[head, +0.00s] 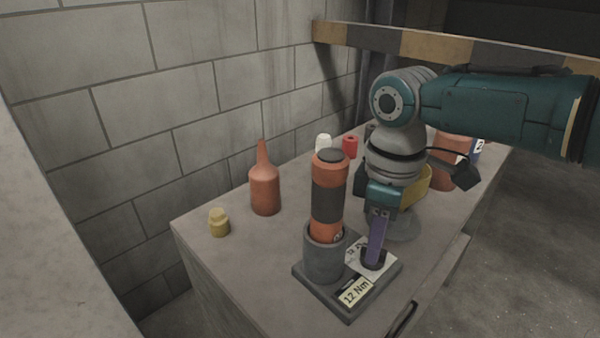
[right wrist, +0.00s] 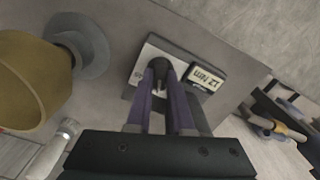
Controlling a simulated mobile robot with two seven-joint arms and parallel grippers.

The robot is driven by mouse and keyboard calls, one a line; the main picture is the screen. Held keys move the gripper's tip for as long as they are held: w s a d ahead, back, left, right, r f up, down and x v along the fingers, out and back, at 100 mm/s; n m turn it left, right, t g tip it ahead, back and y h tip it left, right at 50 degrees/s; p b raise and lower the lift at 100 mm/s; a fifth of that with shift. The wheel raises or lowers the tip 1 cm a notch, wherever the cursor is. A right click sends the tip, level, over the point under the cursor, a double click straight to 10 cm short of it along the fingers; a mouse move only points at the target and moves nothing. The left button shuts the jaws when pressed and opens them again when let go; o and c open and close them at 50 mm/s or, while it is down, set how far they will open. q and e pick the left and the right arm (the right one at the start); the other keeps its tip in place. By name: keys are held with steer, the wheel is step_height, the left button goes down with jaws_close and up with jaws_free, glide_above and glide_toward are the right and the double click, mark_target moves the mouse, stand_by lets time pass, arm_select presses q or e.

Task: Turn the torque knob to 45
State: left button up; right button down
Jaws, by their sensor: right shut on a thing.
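The torque knob (head: 374,260) is a small dark knob on a pale dial plate (head: 357,251), beside a label reading "12 Nm" (head: 355,291). It also shows in the right wrist view (right wrist: 159,66). My right gripper (head: 376,250) comes down from above, its purple fingers shut on the knob. In the right wrist view the fingertips (right wrist: 161,78) close on both sides of the knob. The dial's figures are too small and partly covered to read. An orange and dark grey tool (head: 328,203) stands upright in a grey holder (head: 324,258) on the same base. My left gripper is not in view.
An orange bottle (head: 264,184) and a small yellow item (head: 219,222) stand on the table to the left. White (head: 323,144) and red (head: 350,147) items stand behind the tool. A yellow container (right wrist: 32,82) is close to the right wrist. The block wall (head: 190,90) bounds the back.

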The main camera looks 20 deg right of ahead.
steer(key=m+p, duration=0.1)
steer(key=m, duration=0.2)
steer(key=shift+a+r+m+p, duration=0.1)
steer(key=shift+r+m+p, duration=0.05)
steer(key=shift+m+p, duration=0.25)
steer(key=m+p, duration=0.1)
steer(key=m, duration=0.2)
steer(key=shift+m, duration=0.3)
steer(key=m+p, duration=0.1)
steer(key=m, duration=0.4)
steer(key=shift+m, duration=1.9)
steer(key=c, duration=0.8)
jaws_free()
